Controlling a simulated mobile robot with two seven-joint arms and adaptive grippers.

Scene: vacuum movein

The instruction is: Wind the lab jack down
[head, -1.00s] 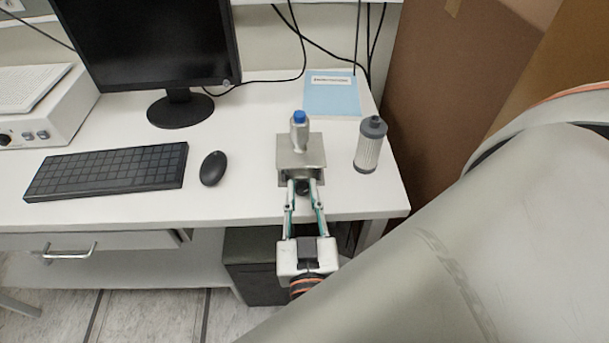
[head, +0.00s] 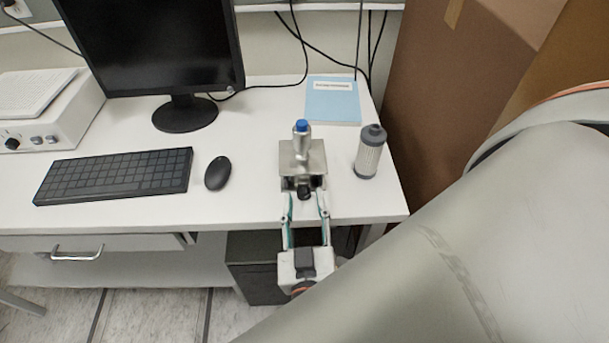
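The lab jack (head: 316,155) is a small metal stand near the front right edge of the white desk. A metal bottle with a blue cap (head: 301,143) stands upright on its top plate. The jack's dark knob (head: 304,193) faces the front.
A grey filter cartridge (head: 369,152) stands right of the jack, and a blue booklet (head: 333,101) lies behind. A mouse (head: 217,173), keyboard (head: 115,175) and monitor (head: 150,45) are to the left. A brown panel (head: 450,90) borders the desk's right side.

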